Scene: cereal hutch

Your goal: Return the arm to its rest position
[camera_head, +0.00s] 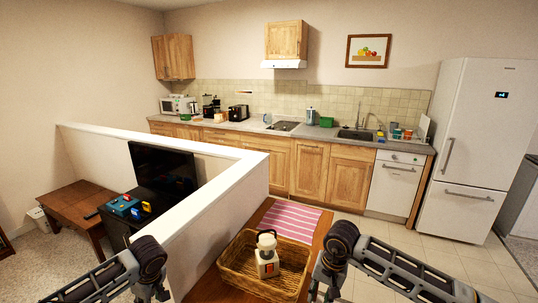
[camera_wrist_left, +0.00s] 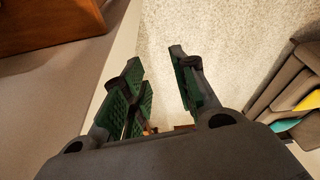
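My left arm (camera_head: 100,280) comes in from the lower left, and its gripper (camera_head: 151,292) points down beside the white half wall. In the left wrist view the left gripper (camera_wrist_left: 156,62) has its green-padded fingers spread, with nothing between them and pale speckled floor beyond. My right arm (camera_head: 400,268) comes in from the lower right. Its gripper (camera_head: 325,291) hangs at the bottom edge, just right of the wicker basket, and is too cut off to show its fingers clearly.
The wicker basket (camera_head: 238,276) holds a white jar-like item (camera_head: 267,262) on a wooden table with a striped cloth (camera_head: 285,218). The white half wall (camera_head: 215,200) runs between the arms. A low wooden table (camera_head: 75,200) and TV (camera_head: 162,168) stand left.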

